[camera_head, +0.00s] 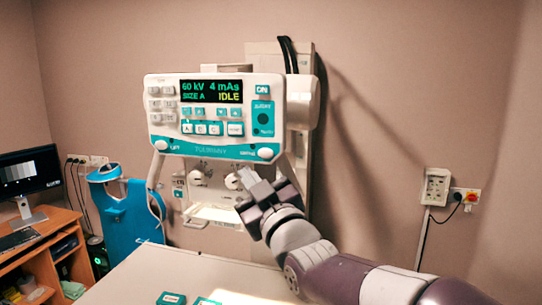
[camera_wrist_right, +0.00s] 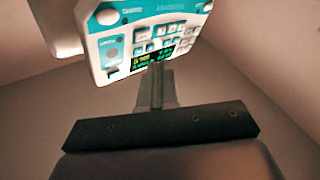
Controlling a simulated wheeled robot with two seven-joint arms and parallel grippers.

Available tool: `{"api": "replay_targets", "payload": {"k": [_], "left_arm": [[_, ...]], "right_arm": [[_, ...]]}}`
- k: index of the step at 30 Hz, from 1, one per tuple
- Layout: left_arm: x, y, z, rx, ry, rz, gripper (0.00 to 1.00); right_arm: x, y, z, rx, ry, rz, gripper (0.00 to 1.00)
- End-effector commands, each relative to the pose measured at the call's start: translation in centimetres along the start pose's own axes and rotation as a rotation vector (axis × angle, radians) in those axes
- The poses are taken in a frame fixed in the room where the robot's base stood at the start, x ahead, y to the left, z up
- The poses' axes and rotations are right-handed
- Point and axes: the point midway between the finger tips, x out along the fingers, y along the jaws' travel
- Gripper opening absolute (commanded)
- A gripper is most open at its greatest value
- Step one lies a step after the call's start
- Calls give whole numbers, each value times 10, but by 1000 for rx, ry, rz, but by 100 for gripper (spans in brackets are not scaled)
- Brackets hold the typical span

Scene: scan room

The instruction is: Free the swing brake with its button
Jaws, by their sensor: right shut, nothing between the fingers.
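The control panel (camera_head: 215,115) is a white and teal box on the wall-side column, with a lit display reading 60 kV, 4 mAs, SIZE A, IDLE. A round white button (camera_head: 265,153) sits at its lower right corner; its small label is hard to read. Another round button (camera_head: 161,145), marked LIFT, sits at the lower left. My right gripper (camera_head: 247,178) is shut and empty, just below the lower right button and apart from it. In the right wrist view the panel appears upside down beyond my shut fingers (camera_wrist_right: 157,85), with the lower right button (camera_wrist_right: 107,16) at upper left. My left gripper is out of view.
A white table (camera_head: 165,272) with small teal-edged cards (camera_head: 171,298) lies in front. A blue stand (camera_head: 125,212) and a desk with a monitor (camera_head: 30,172) are at left. A wall socket and red switch (camera_head: 471,197) are at right. Black cables (camera_head: 290,55) run behind the panel.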

Motion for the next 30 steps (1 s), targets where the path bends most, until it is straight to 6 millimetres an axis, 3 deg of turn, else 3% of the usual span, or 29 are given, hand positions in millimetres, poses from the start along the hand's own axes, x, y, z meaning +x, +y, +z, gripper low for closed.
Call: {"api": "replay_targets", "payload": {"k": [4, 14, 27, 30], "left_arm": [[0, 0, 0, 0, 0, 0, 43], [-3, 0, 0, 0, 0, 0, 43], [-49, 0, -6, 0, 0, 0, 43], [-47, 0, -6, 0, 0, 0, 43]], "right_arm": [[0, 3, -8, -31, 42, 16, 0], [2, 5, -8, -35, 38, 16, 0], [42, 37, 16, -34, 34, 16, 0], [50, 41, 25, -34, 37, 16, 0]]}}
